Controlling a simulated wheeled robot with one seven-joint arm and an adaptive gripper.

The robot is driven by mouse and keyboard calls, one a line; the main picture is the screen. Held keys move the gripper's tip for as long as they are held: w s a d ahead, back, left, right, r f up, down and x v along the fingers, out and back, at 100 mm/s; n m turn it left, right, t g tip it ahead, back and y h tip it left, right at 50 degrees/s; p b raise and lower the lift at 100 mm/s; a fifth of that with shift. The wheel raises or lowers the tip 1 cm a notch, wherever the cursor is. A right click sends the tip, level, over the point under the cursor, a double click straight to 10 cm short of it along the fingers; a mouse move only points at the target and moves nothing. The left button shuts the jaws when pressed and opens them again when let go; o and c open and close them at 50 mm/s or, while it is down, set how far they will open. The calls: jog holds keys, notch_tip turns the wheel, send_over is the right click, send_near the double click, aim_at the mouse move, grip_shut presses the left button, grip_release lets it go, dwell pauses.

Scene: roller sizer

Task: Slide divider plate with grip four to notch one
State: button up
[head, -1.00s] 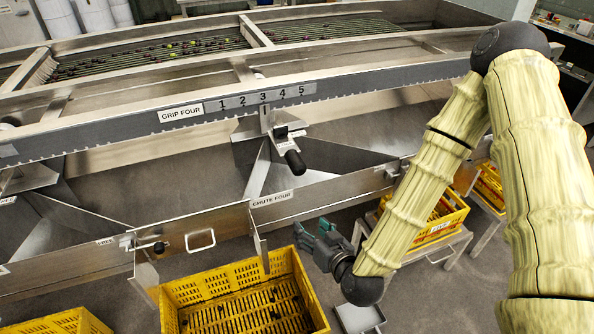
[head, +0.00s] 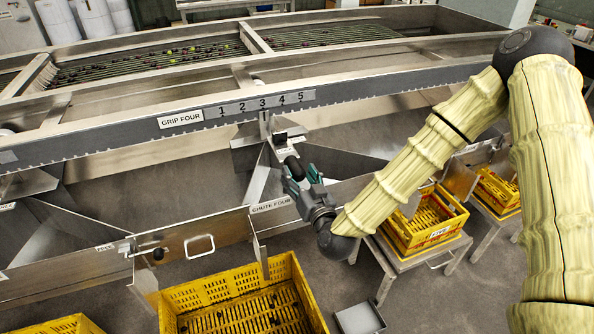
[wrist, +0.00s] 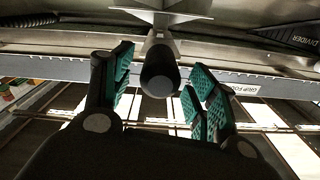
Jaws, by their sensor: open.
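The divider plate's black grip (head: 294,169) hangs below the numbered rail, under the notch scale marked one to five (head: 262,104). Its carriage (head: 266,130) sits at about number three. The "GRIP FOUR" label (head: 181,120) is on the rail to the left. My gripper (head: 300,172) is open at the grip. In the wrist view the round end of the grip (wrist: 159,75) lies between my two green-padded fingers (wrist: 160,92), with gaps on both sides. The slanted divider plate (head: 259,175) shows below the carriage, partly hidden.
A plate labelled "CHUTE FOUR" (head: 271,205) runs just below my gripper. Yellow crates stand below, one at the front (head: 165,300) and one to the right (head: 462,218). A grey tray (head: 360,319) is on the floor. Small fruit lies on the rollers (head: 160,56) behind.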

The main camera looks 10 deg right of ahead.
jog(key=shift+x, duration=1.1)
jog(key=shift+c, duration=0.3)
